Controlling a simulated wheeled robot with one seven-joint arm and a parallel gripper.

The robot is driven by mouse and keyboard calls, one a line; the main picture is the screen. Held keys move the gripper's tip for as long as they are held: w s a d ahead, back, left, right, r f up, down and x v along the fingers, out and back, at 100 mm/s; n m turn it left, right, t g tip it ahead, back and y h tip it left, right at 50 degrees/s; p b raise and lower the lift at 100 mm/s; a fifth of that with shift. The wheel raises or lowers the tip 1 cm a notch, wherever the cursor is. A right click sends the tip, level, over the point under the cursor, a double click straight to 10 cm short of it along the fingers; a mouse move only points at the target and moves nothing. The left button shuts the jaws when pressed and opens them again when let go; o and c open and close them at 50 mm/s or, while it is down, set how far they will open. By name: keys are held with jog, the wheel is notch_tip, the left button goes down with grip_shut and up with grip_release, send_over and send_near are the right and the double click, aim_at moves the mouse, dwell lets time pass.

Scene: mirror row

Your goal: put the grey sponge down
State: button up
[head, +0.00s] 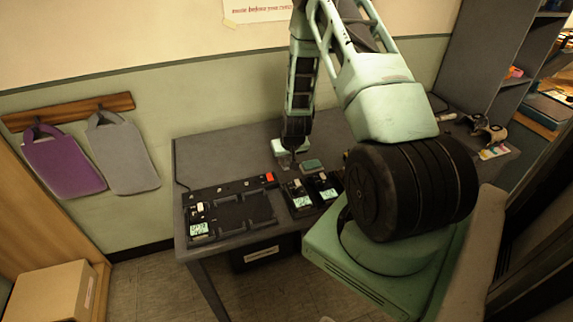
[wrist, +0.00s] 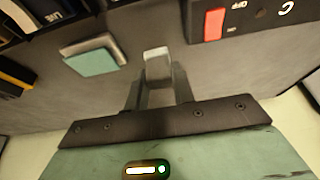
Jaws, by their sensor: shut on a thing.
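My gripper (wrist: 158,78) is shut on a small light grey block, the grey sponge (wrist: 156,54), which shows between and beyond the fingertips in the wrist view. Its lower part is hidden by the fingers. In the head view my gripper (head: 286,161) is low over the middle of the dark grey table (head: 215,152); the sponge is too small there to make out clearly. I cannot tell whether the sponge touches the table. A green-topped grey pad (wrist: 94,56) lies on the table to the left of the gripper in the wrist view, apart from it; it also shows in the head view (head: 312,165).
A black panel (head: 240,212) with a red switch (head: 270,177) lies on the table's left part. Black labelled devices (head: 298,198) stand near the front edge. Clear table lies behind the panel. Small items (head: 490,133) sit at the far right. Two bags hang on the wall.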

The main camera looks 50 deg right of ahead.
aim_at(288, 162)
jog(key=shift+f+p, duration=0.3)
jog(key=shift+f, duration=1.25)
jog(key=shift+f, duration=0.2)
jog(key=o, duration=1)
jog(key=shift+c, duration=0.2)
jog(key=shift+r, duration=0.2)
jog(key=shift+r, duration=0.15)
jog(key=b+v, duration=0.2)
jog(key=v, duration=0.9)
jog(key=shift+r, duration=0.4)
